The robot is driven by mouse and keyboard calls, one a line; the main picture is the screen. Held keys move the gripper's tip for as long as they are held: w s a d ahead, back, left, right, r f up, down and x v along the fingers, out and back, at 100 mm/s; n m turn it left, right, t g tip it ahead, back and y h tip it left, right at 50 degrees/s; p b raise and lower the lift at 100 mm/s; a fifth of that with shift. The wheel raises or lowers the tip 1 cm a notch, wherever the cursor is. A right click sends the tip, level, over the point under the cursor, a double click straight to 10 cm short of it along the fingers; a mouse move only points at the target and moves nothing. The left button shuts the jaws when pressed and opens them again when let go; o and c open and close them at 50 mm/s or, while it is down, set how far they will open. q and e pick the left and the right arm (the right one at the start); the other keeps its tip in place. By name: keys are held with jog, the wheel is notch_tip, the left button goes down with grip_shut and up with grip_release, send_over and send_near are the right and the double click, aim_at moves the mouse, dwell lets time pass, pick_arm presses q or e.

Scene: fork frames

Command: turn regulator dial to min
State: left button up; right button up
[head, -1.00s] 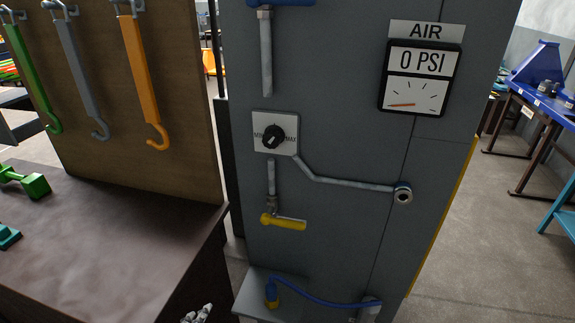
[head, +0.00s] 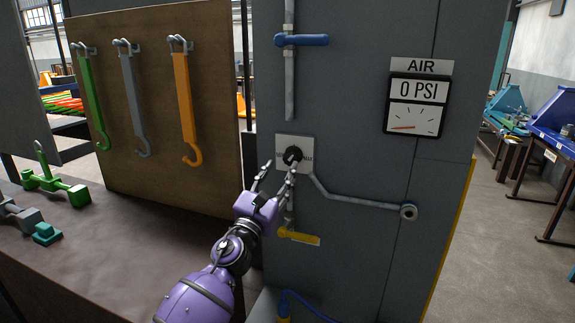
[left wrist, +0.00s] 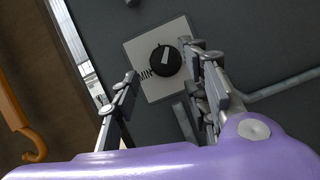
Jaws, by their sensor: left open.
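The regulator dial (head: 292,155) is a black round knob on a light square plate (head: 283,141) on the grey cabinet. In the head view my left gripper (head: 277,170) is open just in front of the plate, and a finger covers part of it. In the left wrist view the dial (left wrist: 165,61) has a pale pointer bar, and the MIN label shows at its left. The open left fingers (left wrist: 165,88) lie at either side below the dial, and I see nothing between them. The MAX label is mostly hidden. My right gripper is not in view.
A gauge reading 0 PSI (head: 416,104) sits at upper right under an AIR sign. A blue valve handle (head: 301,40) is above the dial, and a yellow handle (head: 299,236) below. Hooks hang on a brown board (head: 154,70) at left, above a dark workbench (head: 110,255).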

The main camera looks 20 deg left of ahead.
aim_at(287, 160)
pick_arm(q)
jog(key=x, duration=0.2)
jog(key=shift+w+d+r, duration=0.1)
jog(key=shift+w+r, duration=0.15)
jog(key=shift+w, duration=0.1)
jog(key=shift+w+r, duration=0.15)
jog(key=shift+w, duration=0.5)
jog(key=shift+d, duration=0.1)
jog(key=c, duration=0.4)
jog(key=shift+r, duration=0.1)
jog(key=c, duration=0.6)
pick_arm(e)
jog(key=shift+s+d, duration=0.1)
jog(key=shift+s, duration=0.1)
